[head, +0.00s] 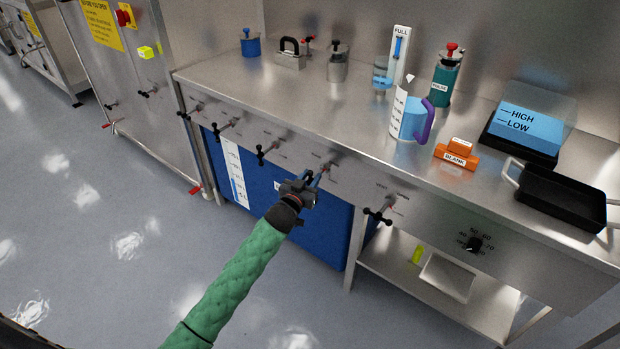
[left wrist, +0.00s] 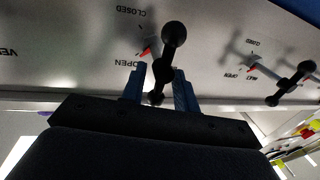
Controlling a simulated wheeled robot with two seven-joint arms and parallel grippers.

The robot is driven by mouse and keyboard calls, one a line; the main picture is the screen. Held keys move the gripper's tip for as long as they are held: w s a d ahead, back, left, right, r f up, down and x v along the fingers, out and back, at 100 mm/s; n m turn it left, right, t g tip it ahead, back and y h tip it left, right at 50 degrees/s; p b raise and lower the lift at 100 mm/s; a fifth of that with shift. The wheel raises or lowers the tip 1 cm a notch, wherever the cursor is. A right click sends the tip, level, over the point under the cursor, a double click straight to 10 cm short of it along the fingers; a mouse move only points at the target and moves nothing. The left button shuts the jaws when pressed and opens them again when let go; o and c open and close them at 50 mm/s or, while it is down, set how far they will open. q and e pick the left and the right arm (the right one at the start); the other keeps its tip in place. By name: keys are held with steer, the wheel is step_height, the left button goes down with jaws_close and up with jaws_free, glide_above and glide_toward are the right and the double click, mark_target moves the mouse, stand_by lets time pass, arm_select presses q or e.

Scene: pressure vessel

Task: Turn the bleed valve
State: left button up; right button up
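A black valve handle with ball ends (left wrist: 172,38) is on the steel front panel in the left wrist view. Its red pointer (left wrist: 146,53) is close to the word OPEN, with CLOSED printed above. My left gripper (left wrist: 159,80) has its two blue fingers on either side of the handle's lower arm, with gaps visible beside it. In the head view, my left gripper (head: 318,178) is at the panel and hides most of this handle. I cannot read the valve's name, so I cannot tell whether it is the bleed valve. My right gripper is not in view.
Another handle (head: 265,152) is to the left. The bench top (head: 290,105) holds a jug (head: 412,118) and a black tray (head: 562,195). The floor in front is clear.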

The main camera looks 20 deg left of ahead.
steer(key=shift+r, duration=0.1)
arm_select(q)
jaws_close()
